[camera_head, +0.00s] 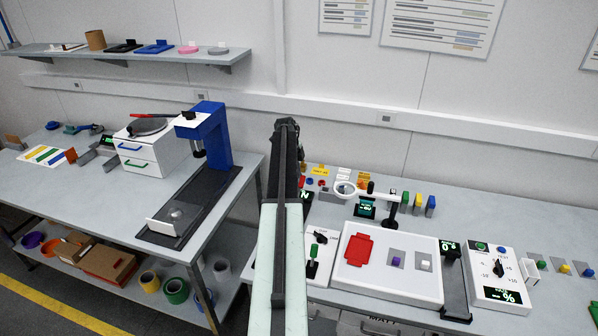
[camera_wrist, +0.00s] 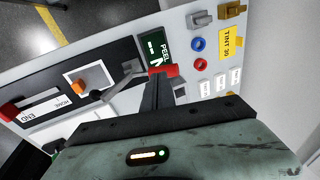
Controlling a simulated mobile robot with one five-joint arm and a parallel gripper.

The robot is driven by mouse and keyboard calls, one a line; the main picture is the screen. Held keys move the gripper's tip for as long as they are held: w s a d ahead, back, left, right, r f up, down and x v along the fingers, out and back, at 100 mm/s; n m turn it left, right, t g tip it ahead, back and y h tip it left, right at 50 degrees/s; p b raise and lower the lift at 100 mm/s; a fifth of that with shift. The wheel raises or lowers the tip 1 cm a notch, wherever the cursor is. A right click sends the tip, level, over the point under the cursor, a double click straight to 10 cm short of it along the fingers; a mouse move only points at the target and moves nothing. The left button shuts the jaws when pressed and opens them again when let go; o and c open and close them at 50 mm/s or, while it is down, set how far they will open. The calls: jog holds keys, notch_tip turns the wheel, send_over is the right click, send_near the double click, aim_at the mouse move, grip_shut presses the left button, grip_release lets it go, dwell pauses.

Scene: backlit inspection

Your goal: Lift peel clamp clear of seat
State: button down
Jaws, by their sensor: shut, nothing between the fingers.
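My gripper (camera_wrist: 160,84) is shut and empty in the wrist view, its dark fingers pointing at the panel. A red piece (camera_wrist: 163,70) shows right at the fingertips; whether they touch it I cannot tell. Beside it is a dark display (camera_wrist: 154,47) reading PEEL. A grey metal piece with a dark lever (camera_wrist: 107,88) lies left of the fingers, over a pale plate. I cannot tell for sure which of these is the peel clamp, and I see no distinct seat. In the camera_head view my own arm hides the fingertips and this spot.
Near the fingers are an orange knob (camera_wrist: 79,87), a blue ring (camera_wrist: 197,44), a red ring (camera_wrist: 200,64) and a yellow TINT 30 label (camera_wrist: 228,47). A blue press (camera_head: 213,135) stands on the left bench.

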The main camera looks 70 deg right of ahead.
jog(key=s+d+p+v, duration=0.1)
jog(key=p+v, duration=0.8)
jog(key=v, duration=0.2)
jog(key=shift+w+r+p, duration=0.25)
jog(key=shift+w+p, duration=0.05)
jog(key=shift+w, duration=0.2)
jog(key=shift+f, duration=0.1)
